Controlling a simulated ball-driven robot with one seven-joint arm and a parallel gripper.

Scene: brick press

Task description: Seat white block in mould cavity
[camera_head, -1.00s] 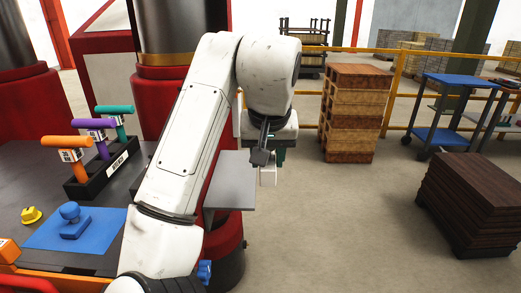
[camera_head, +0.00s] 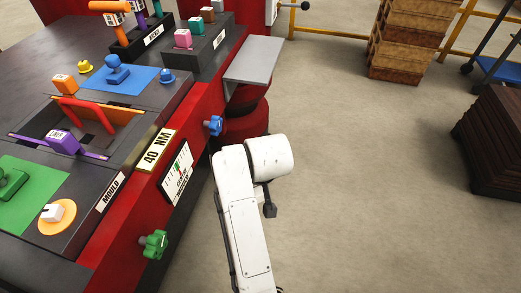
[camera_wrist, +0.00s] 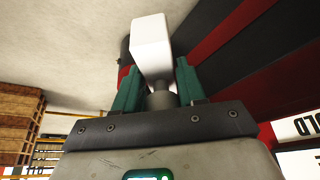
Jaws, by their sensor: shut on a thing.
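In the wrist view my gripper (camera_wrist: 158,88) has its green fingers closed around the grey stem of a white block (camera_wrist: 151,45), which sticks out past the fingertips. In the head view the fingers and the held block are hidden; only my white arm shows, to the right of the bench. The mould area, by the MOULD label (camera_head: 112,192), has a dark recess (camera_head: 58,122) between an orange bar and a purple bar. A red handle (camera_head: 84,113) stands in it. My arm is clear of it, over the floor side.
Blue (camera_head: 213,125) and green (camera_head: 153,243) knobs stick out from the bench's red front. A grey shelf (camera_head: 254,60) juts out behind my arm.

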